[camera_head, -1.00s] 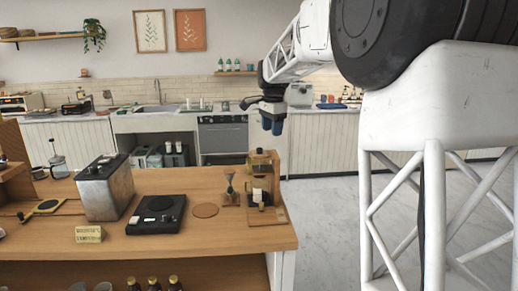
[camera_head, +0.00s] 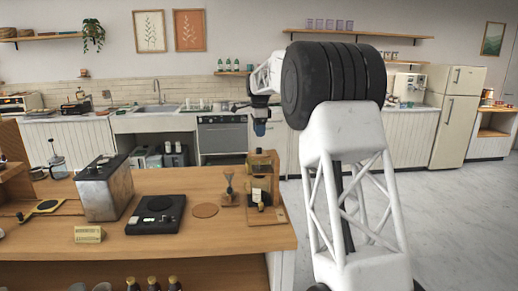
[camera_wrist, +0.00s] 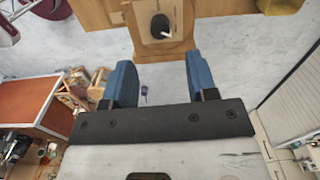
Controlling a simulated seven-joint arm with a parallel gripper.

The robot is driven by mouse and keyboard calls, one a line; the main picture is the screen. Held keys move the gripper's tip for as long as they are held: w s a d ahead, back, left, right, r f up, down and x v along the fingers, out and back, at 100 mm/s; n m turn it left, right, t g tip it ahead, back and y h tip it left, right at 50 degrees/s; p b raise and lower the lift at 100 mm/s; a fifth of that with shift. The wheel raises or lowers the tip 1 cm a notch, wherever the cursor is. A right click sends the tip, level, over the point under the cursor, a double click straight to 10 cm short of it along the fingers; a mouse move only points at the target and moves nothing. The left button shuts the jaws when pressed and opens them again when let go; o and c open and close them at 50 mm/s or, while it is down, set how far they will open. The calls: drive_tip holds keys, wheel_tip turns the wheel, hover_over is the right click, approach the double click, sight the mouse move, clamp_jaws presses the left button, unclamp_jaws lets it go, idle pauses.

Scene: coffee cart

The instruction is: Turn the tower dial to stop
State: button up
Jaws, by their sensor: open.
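The wooden tower (camera_head: 260,180) stands upright at the right end of the cart counter. It has dark and pale parts in its frame; its dial is too small to make out, so its setting cannot be told. My gripper (camera_head: 259,129) hangs above and apart from the tower in the head view, blue fingers pointing down. In the wrist view my gripper (camera_wrist: 161,82) is open with nothing between its fingers. Beyond the fingertips there is a wooden piece with a dark round opening (camera_wrist: 160,25); I cannot tell whether it is part of the tower.
The counter (camera_head: 225,238) also holds a black scale (camera_head: 155,214), a metal box (camera_head: 104,188), a round coaster (camera_head: 205,210), a small wooden-topped stand (camera_head: 228,190) and a sign (camera_head: 88,234). Bottles stand below the front edge. Open floor lies to the right.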

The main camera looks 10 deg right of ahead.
sight(259, 148)
drive_tip(key=shift+f, duration=0.1)
idle(0.3)
drive_tip(key=shift+f, duration=3.8)
drive_tip(key=c, duration=0.9)
drive_tip(key=shift+c, duration=0.2)
